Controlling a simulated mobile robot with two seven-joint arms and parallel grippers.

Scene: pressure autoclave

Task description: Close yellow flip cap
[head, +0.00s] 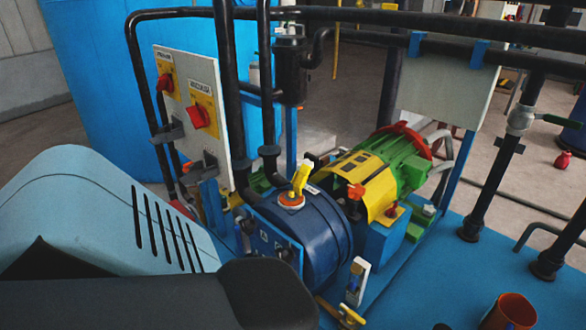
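The yellow flip cap (301,177) stands raised and tilted over the round orange-and-white neck (291,200) on top of the dark blue tank (318,236). The cap looks open. Its hinge is too small to make out. A dark, rounded part that looks like one of my arm links crosses the bottom left, below and left of the tank. I cannot make out either gripper in the head view.
Black pipes (228,90) rise just behind and left of the tank. A panel with red switches (198,116) stands at left. A yellow-and-green motor (372,172) is close on the right. A small white-and-blue piece (356,282) stands in front. The blue base (455,275) has bare room at right.

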